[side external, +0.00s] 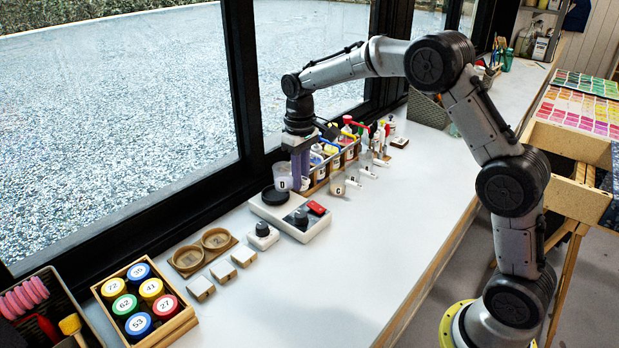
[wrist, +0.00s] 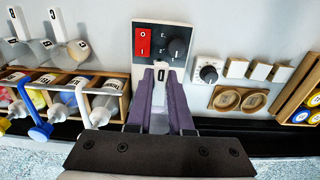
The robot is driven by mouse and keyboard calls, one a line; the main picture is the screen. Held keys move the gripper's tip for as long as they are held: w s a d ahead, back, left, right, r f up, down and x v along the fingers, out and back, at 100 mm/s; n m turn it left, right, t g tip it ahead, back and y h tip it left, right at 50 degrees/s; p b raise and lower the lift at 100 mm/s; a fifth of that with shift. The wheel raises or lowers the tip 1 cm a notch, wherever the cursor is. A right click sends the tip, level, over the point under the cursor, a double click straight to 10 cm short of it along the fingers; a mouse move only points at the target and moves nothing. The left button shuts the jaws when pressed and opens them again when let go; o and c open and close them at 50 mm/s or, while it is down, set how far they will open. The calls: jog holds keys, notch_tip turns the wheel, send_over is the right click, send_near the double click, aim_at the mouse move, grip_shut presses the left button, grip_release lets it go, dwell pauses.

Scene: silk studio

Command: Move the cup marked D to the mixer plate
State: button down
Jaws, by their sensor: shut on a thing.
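The cup marked D (side external: 283,184) is a small pale cup with a letter label. My gripper (side external: 296,178) has purple fingers and is shut on it. In the side view the cup is upright beside and over the dark round mixer plate (side external: 272,197); I cannot tell whether it touches the plate. In the wrist view the cup's label (wrist: 161,75) shows between the fingertips (wrist: 160,85). The plate is hidden there by the cup and fingers. The white mixer (side external: 300,226) has a red switch and a dark knob, also visible in the wrist view (wrist: 163,30).
A wooden rack of bottles (side external: 332,165) stands close beside my gripper. The cup marked G (side external: 338,189) and other labelled cups stand right of it. A small knob unit (side external: 262,236), white blocks (side external: 222,271), a two-ring wooden holder (side external: 203,250) and a paint box (side external: 145,304) lie left.

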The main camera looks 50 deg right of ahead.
aim_at(291, 187)
jog(key=shift+w+f, duration=0.2)
jog(key=shift+w, duration=0.6)
jog(key=shift+w+f, duration=0.2)
jog(key=shift+w, duration=0.55)
jog(key=shift+w+f, duration=0.2)
jog(key=shift+f, duration=1.2)
jog(key=shift+f, duration=0.4)
jog(key=c, duration=0.7)
grip_release()
jog(key=shift+c, duration=0.2)
notch_tip(291, 187, up, 14)
jog(key=shift+f, duration=0.1)
